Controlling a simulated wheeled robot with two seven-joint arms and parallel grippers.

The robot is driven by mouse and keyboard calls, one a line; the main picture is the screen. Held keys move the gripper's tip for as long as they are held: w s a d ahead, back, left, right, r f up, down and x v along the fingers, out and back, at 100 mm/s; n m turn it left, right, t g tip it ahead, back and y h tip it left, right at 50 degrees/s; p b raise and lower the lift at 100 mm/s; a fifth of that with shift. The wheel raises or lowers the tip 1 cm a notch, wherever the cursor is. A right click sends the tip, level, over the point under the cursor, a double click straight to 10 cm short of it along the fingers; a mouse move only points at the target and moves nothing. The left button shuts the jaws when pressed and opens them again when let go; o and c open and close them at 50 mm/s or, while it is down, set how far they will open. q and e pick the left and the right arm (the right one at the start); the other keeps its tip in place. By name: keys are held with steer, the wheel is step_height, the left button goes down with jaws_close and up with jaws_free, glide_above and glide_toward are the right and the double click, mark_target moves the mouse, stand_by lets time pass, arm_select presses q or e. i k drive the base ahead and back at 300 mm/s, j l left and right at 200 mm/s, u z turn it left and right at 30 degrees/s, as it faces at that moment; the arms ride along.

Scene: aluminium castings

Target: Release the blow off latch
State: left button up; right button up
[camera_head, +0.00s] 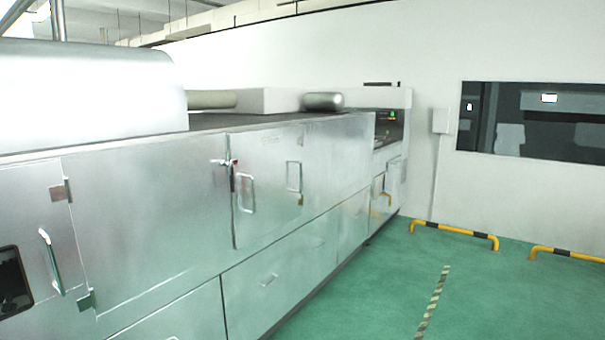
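A long metal machine (150,225) with door panels runs from the left front toward the back. A small latch-like fitting (228,163) with a reddish part sits at the upper left edge of a door panel (268,185). I cannot tell from this view whether it is the blow off latch or whether it is fastened. A door handle (246,194) is just below and right of it, and a second handle (294,176) is further right. Neither of my grippers is in view.
Yellow and black floor barriers (455,231) stand near the back wall. The green floor (390,290) to the right of the machine is clear, with a striped line (433,300). A control panel (388,127) is at the machine's far end. A dark window (535,118) is in the wall.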

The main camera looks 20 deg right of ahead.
mark_target(222, 164)
steer(key=z, duration=0.3)
steer(key=i+z, duration=0.3)
steer(key=i, duration=1.95)
